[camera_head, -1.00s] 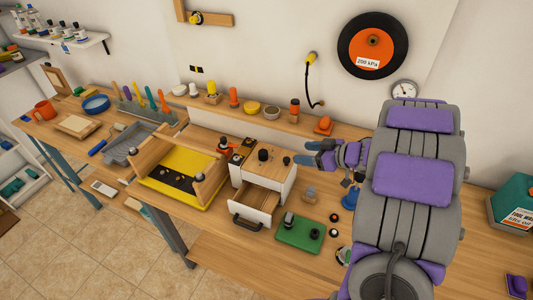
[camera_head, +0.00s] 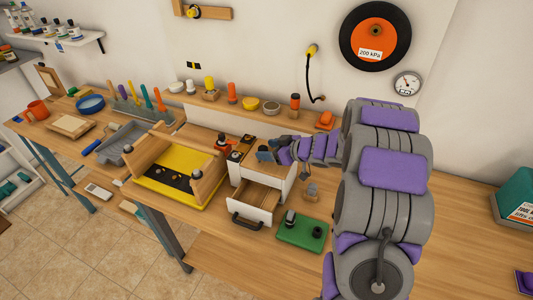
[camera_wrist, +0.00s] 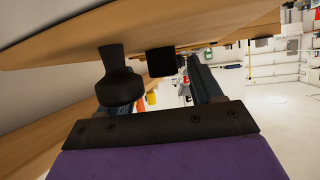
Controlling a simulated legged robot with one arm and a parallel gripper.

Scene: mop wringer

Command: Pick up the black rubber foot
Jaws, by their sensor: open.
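My gripper (camera_head: 265,154) is open over the wooden top of the white drawer box (camera_head: 279,181). In the wrist view, a flared black piece (camera_wrist: 117,82), which looks like the black rubber foot, stands on the wood and overlaps the left finger. A small black block (camera_wrist: 160,61) sits between it and the right finger. My gripper (camera_wrist: 165,80) also shows there, its jaws apart; I cannot tell whether a finger touches the black piece.
The box's drawer (camera_head: 253,202) is pulled open. A green mat (camera_head: 298,236) with dark small parts lies in front right. A yellow tray (camera_head: 181,184) with wooden sides stands at left. A rear shelf holds several small items, including an orange one (camera_head: 325,120). The right bench is largely clear.

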